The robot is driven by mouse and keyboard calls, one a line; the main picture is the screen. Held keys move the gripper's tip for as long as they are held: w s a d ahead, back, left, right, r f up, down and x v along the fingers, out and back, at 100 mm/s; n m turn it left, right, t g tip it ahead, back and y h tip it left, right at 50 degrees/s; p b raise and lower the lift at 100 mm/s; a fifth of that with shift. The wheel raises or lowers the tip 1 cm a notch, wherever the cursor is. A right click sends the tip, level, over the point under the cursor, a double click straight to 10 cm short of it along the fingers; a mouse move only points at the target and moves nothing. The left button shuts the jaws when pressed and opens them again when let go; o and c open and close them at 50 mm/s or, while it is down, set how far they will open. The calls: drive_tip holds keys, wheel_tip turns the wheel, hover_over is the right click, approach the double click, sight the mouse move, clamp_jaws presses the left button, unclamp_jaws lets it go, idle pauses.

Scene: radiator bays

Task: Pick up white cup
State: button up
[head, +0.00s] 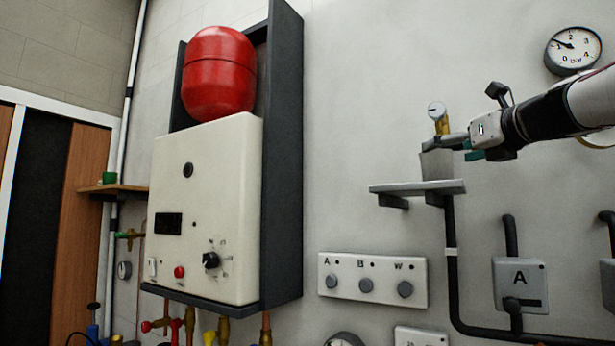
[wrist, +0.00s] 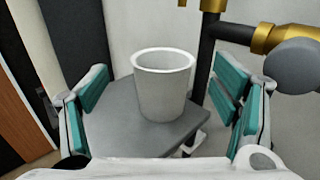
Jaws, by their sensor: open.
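The white cup (wrist: 163,92) stands upright on a small grey shelf (wrist: 112,128) in the wrist view, its open rim up. In the head view the cup (head: 436,165) shows as a pale grey shape on the shelf (head: 417,187), its upper part partly covered by my gripper (head: 456,148). My gripper (wrist: 162,100) is open in the wrist view, with one teal-padded finger on each side of the cup and a visible gap on both sides. Nothing is held.
A brass-fitted dark pipe (wrist: 207,50) rises close behind the cup, with a grey round part (wrist: 293,65) at right. A switch panel (head: 372,282) is below the shelf; a boiler (head: 205,215) hangs left.

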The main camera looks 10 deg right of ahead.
drive_tip(key=shift+w+f+p, duration=0.1)
drive_tip(key=shift+w+p, duration=0.35)
drive_tip(key=shift+w, duration=2.15)
drive_tip(key=c, duration=1.4)
drive_tip(key=shift+d, duration=0.1)
